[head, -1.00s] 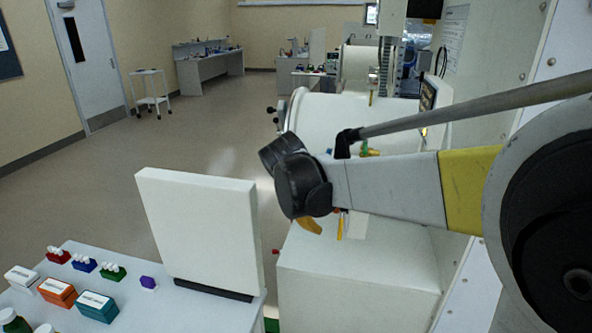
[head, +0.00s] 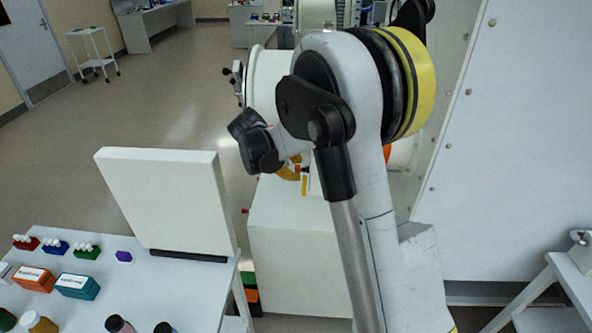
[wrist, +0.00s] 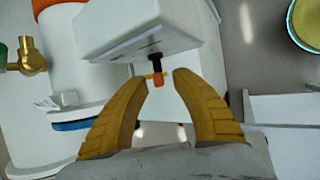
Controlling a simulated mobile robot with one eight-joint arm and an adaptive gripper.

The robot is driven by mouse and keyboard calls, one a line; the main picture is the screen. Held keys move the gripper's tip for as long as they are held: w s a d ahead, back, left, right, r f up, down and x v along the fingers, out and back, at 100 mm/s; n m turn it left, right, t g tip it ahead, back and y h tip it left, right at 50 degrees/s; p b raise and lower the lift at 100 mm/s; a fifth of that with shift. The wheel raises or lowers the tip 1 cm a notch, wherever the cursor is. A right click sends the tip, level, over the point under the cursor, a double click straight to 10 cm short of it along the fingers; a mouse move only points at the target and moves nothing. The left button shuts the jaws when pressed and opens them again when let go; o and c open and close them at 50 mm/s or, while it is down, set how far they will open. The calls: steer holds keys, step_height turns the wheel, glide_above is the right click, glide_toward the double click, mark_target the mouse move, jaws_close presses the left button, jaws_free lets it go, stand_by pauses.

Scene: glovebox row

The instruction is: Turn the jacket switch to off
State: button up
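In the wrist view, a small switch-like part with a black stem and orange tip (wrist: 157,76) sticks out from the edge of a white box (wrist: 135,28). A thin yellow piece crosses it. I cannot read a label or tell its setting. My gripper (wrist: 160,79) is open, with one yellow finger on each side of the orange tip and gaps visible. In the head view my gripper (head: 290,171) shows only partly behind my dark wrist, in front of a white cylindrical vessel (head: 262,75). The switch is mostly hidden there by my arm.
A brass fitting (wrist: 27,57) and an orange band lie left in the wrist view. A white table (head: 190,290) with an upright white panel (head: 170,200), small boxes and bottles stands left. A white block (head: 295,245) stands below my gripper.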

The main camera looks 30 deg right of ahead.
steer(key=shift+d+f, duration=0.3)
steer(key=shift+f, duration=0.05)
jaws_close()
steer(key=shift+w+n+g+y, duration=0.15)
steer(key=shift+n+g+y, duration=0.45)
steer(key=shift+g+y, duration=1.3)
steer(key=shift+g, duration=0.3)
